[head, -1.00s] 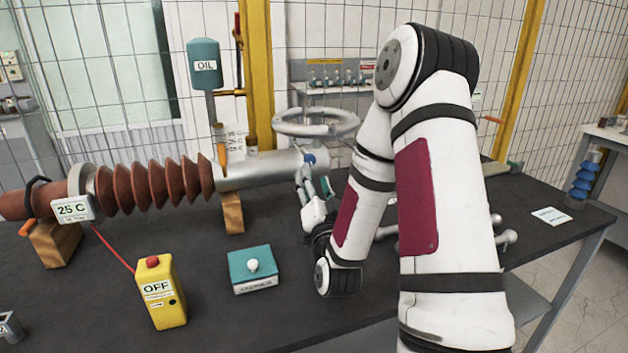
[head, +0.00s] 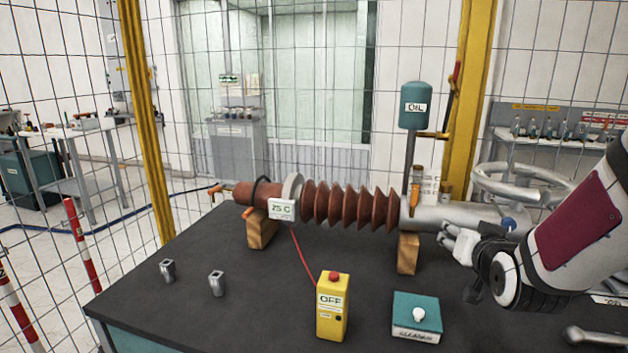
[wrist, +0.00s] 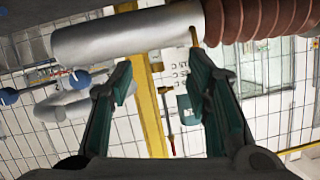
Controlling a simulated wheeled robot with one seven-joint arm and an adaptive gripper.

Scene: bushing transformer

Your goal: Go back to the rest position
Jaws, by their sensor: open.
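My gripper (head: 455,243) is at the right of the head view, in front of the smooth grey end (head: 480,216) of the bushing. In the wrist view its two fingers (wrist: 160,82) are spread apart with nothing between them. The bushing's brown ribbed part (head: 350,205) lies level on wooden blocks (head: 408,253) on the dark table (head: 200,320). In the wrist view the grey cylinder (wrist: 125,35) runs across the top, beyond the fingertips. Part of my arm is cut off by the right edge of the head view.
A yellow OFF box (head: 332,312) and a teal box with a white knob (head: 416,318) stand at the table's front. Two small metal pieces (head: 216,284) are at left. A teal OIL tank (head: 414,106) and a grey ring (head: 520,182) are behind the bushing.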

